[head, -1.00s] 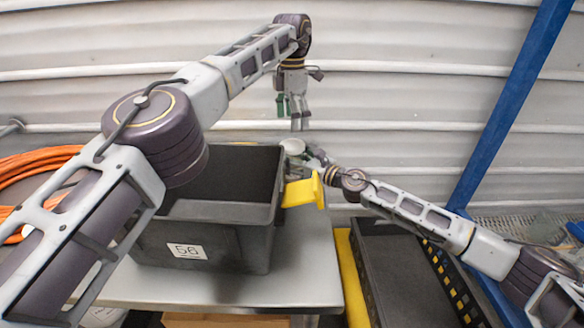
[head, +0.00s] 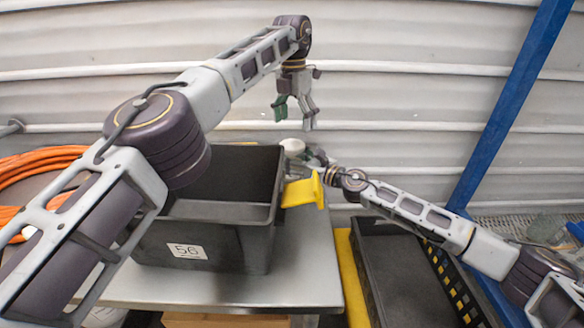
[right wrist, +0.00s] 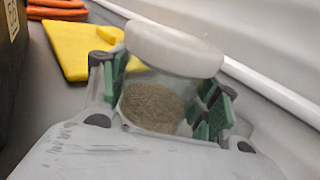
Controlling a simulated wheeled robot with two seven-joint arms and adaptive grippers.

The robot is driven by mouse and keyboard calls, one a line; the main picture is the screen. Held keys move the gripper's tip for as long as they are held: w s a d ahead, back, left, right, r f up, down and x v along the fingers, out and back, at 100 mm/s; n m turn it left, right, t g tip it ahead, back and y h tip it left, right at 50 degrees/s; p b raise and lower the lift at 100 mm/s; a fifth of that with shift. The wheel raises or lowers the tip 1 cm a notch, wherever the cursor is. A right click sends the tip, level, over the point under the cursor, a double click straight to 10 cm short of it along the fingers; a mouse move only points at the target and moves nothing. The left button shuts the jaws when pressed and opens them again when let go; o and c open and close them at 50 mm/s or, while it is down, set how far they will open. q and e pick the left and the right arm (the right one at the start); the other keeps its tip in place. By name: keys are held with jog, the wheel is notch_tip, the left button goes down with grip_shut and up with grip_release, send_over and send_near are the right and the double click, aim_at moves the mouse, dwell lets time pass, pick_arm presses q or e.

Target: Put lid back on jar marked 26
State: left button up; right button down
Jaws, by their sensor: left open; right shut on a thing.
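A clear jar (right wrist: 152,104) holding brown granular matter stands between the green pads of my right gripper (right wrist: 160,92), which is shut on it. A thick white lid (right wrist: 172,48) sits over the jar's mouth in the right wrist view; whether it is fully seated I cannot tell. No number shows on the jar. In the head view the white lid (head: 292,146) shows behind the dark bin's right corner, beside my right gripper (head: 311,157). My left gripper (head: 296,112) is open and empty, pointing down just above the lid.
A dark grey bin (head: 205,240) labelled 56 stands on the grey table (head: 300,270). A yellow piece (head: 305,192) lies at its right side. Orange hose (head: 30,165) coils at left. A black tray (head: 395,265) and blue post (head: 505,95) are at right. A ribbed wall closes the back.

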pick_arm(q)
jog(key=n, duration=0.7)
jog(key=shift+a+r+n, duration=0.1)
jog(key=shift+n, duration=0.3)
jog(key=n, duration=0.3)
jog(key=shift+n, duration=0.4)
jog(key=n, duration=0.3)
jog(key=shift+w+a+n, duration=0.1)
jog(key=shift+a+n, duration=0.05)
jog(key=shift+n, duration=0.25)
jog(key=n, duration=0.3)
jog(key=shift+a+n, duration=0.1)
jog(key=shift+n, duration=0.3)
jog(key=n, duration=0.3)
jog(key=shift+n, duration=0.4)
jog(key=n, duration=0.3)
jog(key=shift+n, duration=2.4)
